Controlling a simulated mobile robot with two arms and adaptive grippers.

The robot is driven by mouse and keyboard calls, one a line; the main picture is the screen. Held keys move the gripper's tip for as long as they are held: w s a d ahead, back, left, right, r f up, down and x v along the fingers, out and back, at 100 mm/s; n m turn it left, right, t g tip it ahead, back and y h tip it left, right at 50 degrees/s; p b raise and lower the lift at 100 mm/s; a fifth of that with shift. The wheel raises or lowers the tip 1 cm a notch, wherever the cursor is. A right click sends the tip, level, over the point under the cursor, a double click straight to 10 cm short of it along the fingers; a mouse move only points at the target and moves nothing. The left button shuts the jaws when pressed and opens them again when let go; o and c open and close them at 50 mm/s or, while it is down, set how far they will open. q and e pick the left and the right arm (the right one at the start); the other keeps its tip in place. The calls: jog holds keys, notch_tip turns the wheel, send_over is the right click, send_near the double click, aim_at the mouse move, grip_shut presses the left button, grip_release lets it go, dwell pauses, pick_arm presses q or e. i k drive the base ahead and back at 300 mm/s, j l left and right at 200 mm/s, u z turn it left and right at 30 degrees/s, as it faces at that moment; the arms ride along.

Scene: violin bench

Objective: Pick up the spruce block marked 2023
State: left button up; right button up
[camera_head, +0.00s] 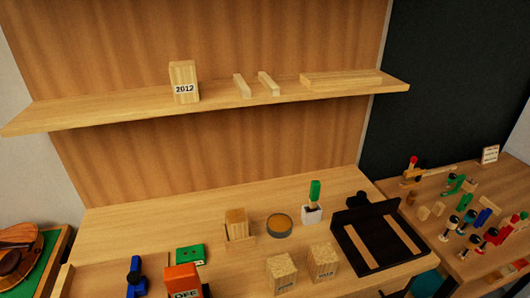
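No label reading 2023 can be made out. A spruce-coloured block (184,80) stands on the shelf, and its label reads 2012. Two pale blocks, one on the left (281,270) and one on the right (322,260), stand at the bench's front with labels too small to read surely. Another wooden block (236,221) sits behind a low wooden piece on the bench, and I see no label on it. Neither of my grippers is in view.
The shelf (120,108) also bears thin strips (268,84) and a flat board (340,79). The bench holds an orange container (183,279), a round tin (279,225), a white pot (312,214) and a black frame (380,234). The bench's back left is clear.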

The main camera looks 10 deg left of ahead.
aim_at(237, 220)
jog(key=l, duration=0.45)
jog(key=k+l+u, duration=0.15)
jog(key=l, duration=0.75)
jog(key=k+l+u, duration=0.15)
jog(key=l, duration=0.3)
